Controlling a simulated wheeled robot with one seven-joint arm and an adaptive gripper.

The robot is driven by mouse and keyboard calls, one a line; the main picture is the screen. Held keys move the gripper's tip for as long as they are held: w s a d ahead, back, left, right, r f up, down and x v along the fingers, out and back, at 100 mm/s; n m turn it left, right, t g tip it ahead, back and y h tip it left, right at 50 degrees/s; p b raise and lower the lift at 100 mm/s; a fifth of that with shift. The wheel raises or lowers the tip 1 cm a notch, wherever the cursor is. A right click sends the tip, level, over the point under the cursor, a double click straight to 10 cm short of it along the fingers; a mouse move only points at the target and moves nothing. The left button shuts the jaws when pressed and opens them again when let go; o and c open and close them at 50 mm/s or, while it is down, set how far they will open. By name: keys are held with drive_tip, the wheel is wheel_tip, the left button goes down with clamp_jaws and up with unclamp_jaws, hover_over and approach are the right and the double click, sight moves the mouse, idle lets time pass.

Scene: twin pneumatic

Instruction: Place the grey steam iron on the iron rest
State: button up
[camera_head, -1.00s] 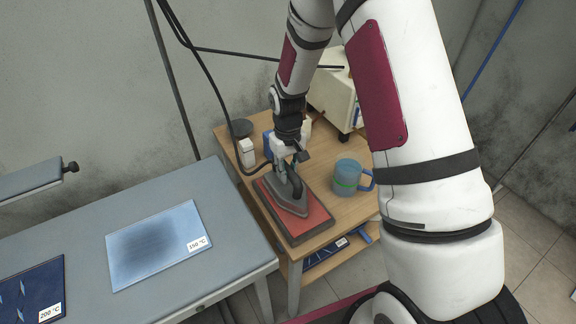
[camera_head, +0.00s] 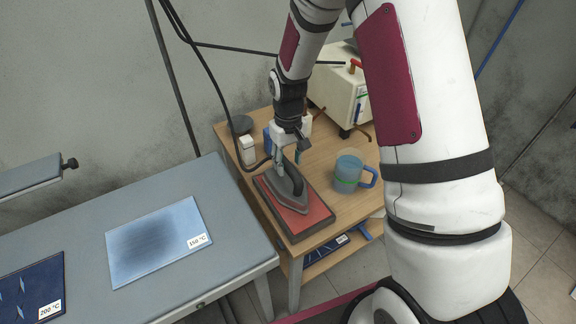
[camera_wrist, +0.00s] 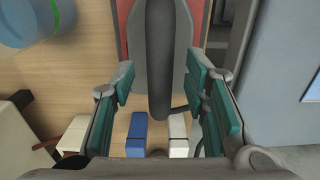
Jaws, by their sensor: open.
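The grey steam iron (camera_head: 291,190) lies flat on the iron rest (camera_head: 317,217), a flat block with a red top, on the wooden side table. In the wrist view the iron (camera_wrist: 184,25) lies at top centre, with the rest's red surface (camera_wrist: 122,30) at its sides. My gripper (camera_head: 287,153) is at the iron's rear end, above it. In the wrist view its teal-padded fingers (camera_wrist: 160,85) are spread apart on both sides of the iron's dark handle; neither finger seems to touch it. The iron's far underside is hidden.
A blue mug (camera_head: 348,174) stands right of the rest. A white box (camera_head: 246,151) and a blue one are behind. A cream machine (camera_head: 338,97) stands at the table's back. The grey press table (camera_head: 240,250) is on the left; a black cable hangs nearby.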

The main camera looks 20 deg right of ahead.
drive_tip(key=s+r+t, duration=0.1)
drive_tip(key=s+r, duration=0.2)
drive_tip(key=r, duration=0.5)
drive_tip(key=s+r+m+t+b, duration=0.1)
drive_tip(key=s+r, duration=0.3)
drive_tip(key=r, duration=0.5)
drive_tip(key=s+r+t, duration=0.1)
drive_tip(key=s+r, duration=0.2)
drive_tip(key=r, duration=0.5)
drive_tip(key=s+r+m+t, duration=0.1)
drive_tip(key=s+r, duration=0.4)
drive_tip(key=s, duration=0.8)
drive_tip(key=shift+s+t, duration=0.25)
drive_tip(key=shift+t, duration=0.55)
